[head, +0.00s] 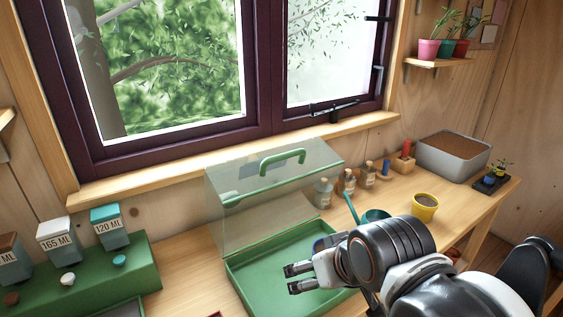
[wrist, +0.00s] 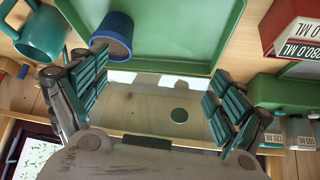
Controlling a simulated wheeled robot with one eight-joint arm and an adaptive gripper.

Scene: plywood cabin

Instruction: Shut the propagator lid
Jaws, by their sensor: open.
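The propagator stands on the bench below the window. Its green tray (head: 240,279) is open on top, and its clear lid (head: 235,222) stands raised at the tray's back edge. The lid has a green handle (head: 283,160). My gripper (head: 292,279) is over the tray, in front of the lid, apart from the lid and handle. In the wrist view my gripper (wrist: 158,100) has its fingers spread with nothing held between them. The green tray (wrist: 180,68) fills the top of that view. My arm hides the tray's right side in the head view.
A blue pot (wrist: 112,33) stands by the tray's edge, with a teal watering can (wrist: 42,32) beside it. A yellow pot (head: 425,207) and several corked bottles (head: 349,181) stand right of the lid. A green stand (head: 140,266) with labelled containers is at left.

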